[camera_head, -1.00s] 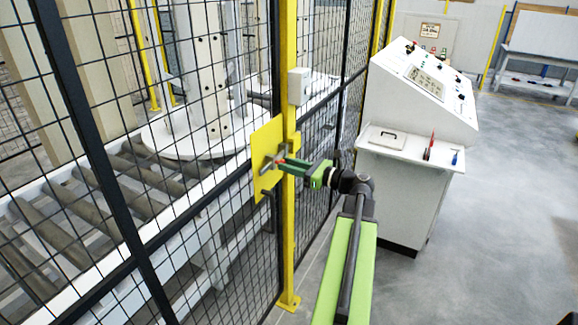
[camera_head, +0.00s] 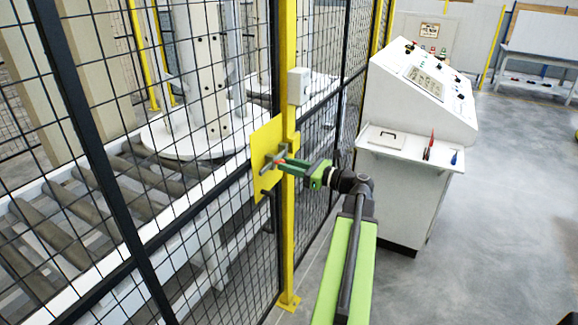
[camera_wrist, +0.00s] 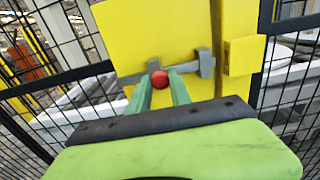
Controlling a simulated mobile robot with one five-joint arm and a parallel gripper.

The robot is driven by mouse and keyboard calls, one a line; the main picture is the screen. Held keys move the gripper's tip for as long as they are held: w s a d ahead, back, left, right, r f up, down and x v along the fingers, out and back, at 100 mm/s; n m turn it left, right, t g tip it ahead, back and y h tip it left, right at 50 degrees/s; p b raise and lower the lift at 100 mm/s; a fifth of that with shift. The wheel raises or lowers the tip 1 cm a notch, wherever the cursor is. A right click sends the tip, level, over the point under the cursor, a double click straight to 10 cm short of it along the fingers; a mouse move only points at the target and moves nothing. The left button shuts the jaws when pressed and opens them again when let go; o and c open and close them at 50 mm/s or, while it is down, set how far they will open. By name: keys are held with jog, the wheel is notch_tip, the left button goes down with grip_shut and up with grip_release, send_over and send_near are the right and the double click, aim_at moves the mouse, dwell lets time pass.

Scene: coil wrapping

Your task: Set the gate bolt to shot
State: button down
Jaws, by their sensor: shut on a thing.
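The gate bolt is a grey bar (camera_wrist: 186,68) with a red knob (camera_wrist: 160,79), on a yellow plate (camera_head: 266,143) fixed to the mesh gate. In the wrist view the bar runs through grey brackets, and its right end is at the bracket beside the yellow post (camera_head: 287,220). My gripper (camera_wrist: 161,84) is shut on the red knob, with a green finger on each side of it. In the head view my gripper (camera_head: 283,162) reaches the plate from the right and partly hides the bolt.
A grey box (camera_head: 299,86) sits on the post above the bolt. Black mesh fencing (camera_head: 90,190) stands left, with rollers (camera_head: 150,172) behind it. A white control console (camera_head: 420,100) with a tool shelf stands close on the right. Floor (camera_head: 510,200) beyond it is clear.

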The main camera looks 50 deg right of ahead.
aim_at(282, 154)
dwell(0.4)
jog(key=d, duration=0.2)
jog(key=w+d, duration=0.1)
jog(key=d, duration=0.2)
jog(key=shift+w, duration=0.1)
jog(key=shift+a+r, duration=0.1)
jog(key=shift+a, duration=0.05)
jog(key=c, duration=1.2)
grip_release()
jog(key=v, duration=1.7)
jog(key=shift+s, duration=0.2)
